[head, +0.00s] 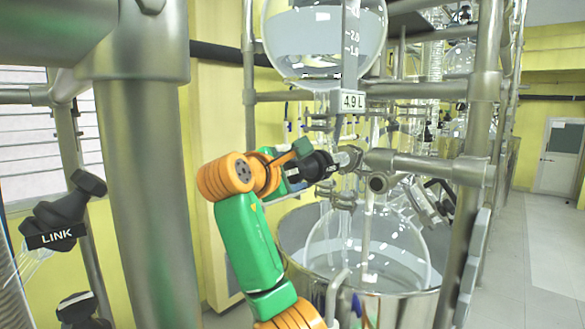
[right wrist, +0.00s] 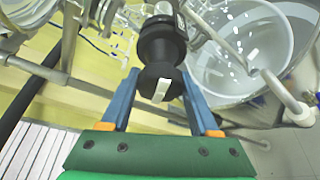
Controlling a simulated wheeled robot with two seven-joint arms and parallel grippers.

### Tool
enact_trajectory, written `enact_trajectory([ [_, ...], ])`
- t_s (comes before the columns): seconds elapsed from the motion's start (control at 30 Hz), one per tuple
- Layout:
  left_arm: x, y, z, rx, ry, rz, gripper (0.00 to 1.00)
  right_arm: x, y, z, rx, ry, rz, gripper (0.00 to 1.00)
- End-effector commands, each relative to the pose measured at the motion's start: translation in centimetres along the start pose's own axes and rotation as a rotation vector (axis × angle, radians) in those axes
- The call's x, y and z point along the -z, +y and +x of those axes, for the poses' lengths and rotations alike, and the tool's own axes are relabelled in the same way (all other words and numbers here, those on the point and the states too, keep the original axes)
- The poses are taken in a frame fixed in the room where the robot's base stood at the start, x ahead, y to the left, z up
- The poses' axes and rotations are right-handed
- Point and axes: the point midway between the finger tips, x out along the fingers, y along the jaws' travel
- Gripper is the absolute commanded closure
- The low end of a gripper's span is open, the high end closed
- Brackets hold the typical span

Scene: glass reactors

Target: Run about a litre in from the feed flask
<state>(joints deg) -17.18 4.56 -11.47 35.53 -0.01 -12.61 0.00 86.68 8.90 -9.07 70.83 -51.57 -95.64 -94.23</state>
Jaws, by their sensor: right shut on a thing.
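The feed flask (head: 318,45) is a round glass vessel at the top of the head view, holding clear liquid, with a scale strip in front. My right gripper (head: 303,164) is shut on a black valve knob (head: 322,167) on the glass line under the flask. The right wrist view shows the knob (right wrist: 160,48), with a white mark on its face, between the blue fingers of the gripper (right wrist: 160,78). A round glass reactor (head: 350,245) sits below in a metal bath (head: 410,305). My left gripper is out of view.
A thick metal post (head: 145,190) stands at left, with a black knob labelled LINK (head: 60,215) beyond it. Another metal post (head: 478,150) and clamps stand right of the valve. The floor (head: 540,240) at right is clear.

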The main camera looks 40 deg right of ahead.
Motion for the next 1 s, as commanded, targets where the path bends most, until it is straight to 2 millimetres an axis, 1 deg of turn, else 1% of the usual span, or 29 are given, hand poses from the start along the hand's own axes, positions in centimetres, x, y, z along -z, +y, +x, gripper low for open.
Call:
enact_trajectory([
  [0.23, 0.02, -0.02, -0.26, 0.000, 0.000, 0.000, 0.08, -0.06, 0.07, 0.00, 0.012, -0.002, -0.032, 0.94],
  [0.6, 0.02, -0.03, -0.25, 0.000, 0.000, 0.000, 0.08, -0.06, 0.07, -0.01, 0.012, -0.002, -0.035, 0.94],
  [0.63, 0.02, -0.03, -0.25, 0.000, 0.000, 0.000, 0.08, -0.06, 0.07, -0.01, 0.012, -0.002, -0.035, 0.33],
  [0.67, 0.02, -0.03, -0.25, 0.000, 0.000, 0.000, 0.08, -0.06, 0.07, -0.01, 0.012, -0.002, -0.035, 0.25],
  [0.7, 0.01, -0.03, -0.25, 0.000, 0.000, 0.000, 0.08, -0.05, 0.06, -0.01, 0.012, -0.002, -0.034, 0.14],
  [0.73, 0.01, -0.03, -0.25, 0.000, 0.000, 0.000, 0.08, -0.05, 0.06, -0.01, 0.012, -0.002, -0.034, 0.08],
  [1.0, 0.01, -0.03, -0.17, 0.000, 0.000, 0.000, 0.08, 0.00, 0.01, -0.07, 0.013, -0.001, -0.034, 0.08],
])
